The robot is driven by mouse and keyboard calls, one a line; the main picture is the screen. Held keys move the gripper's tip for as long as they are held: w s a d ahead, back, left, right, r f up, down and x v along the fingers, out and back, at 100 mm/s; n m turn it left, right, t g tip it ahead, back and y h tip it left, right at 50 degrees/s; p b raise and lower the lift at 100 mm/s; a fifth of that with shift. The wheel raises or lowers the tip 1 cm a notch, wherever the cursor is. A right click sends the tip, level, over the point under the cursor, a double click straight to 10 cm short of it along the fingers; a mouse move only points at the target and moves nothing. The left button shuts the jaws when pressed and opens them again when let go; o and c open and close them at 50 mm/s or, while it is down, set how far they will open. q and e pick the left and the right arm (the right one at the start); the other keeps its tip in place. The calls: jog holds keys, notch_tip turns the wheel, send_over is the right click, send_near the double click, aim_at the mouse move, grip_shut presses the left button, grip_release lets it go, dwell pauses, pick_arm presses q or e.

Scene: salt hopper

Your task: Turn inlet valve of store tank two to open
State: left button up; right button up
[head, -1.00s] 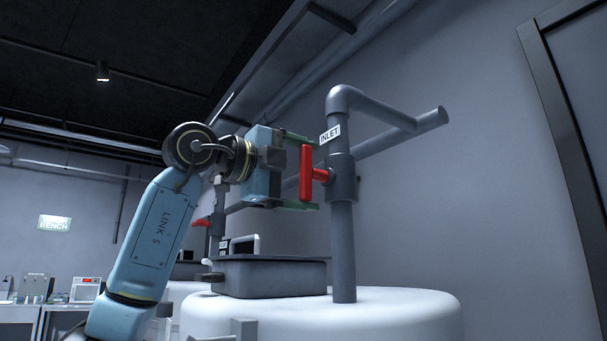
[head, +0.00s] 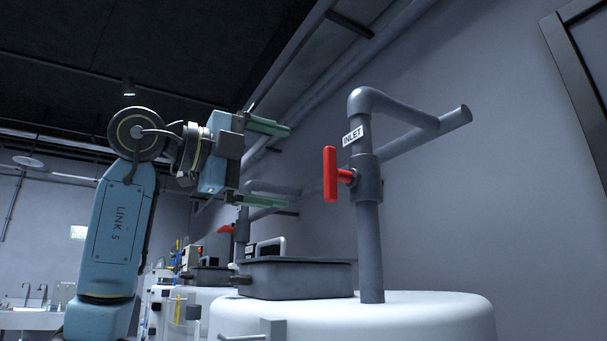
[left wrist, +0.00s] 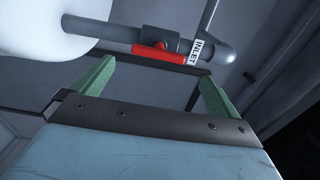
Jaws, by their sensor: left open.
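The red inlet valve handle (head: 331,174) stands upright on its grey valve body (head: 366,178), on the pipe above the near white tank (head: 400,318). A white INLET label (head: 352,135) is on the pipe above it. No tank number is readable. My left gripper (head: 277,164) is open and empty, left of the handle and apart from it. In the left wrist view, the red handle (left wrist: 158,54) lies beyond the two green fingers (left wrist: 153,80), with a gap between. My right gripper is not in view.
A dark rectangular hatch box (head: 295,278) sits on the tank top, below my gripper. Another red handle (head: 226,229) shows on equipment farther back. A horizontal grey pipe (head: 425,132) runs to the right wall. The space between my gripper and the near handle is clear.

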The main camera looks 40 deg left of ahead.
pick_arm(q)
jog(key=v, duration=0.3)
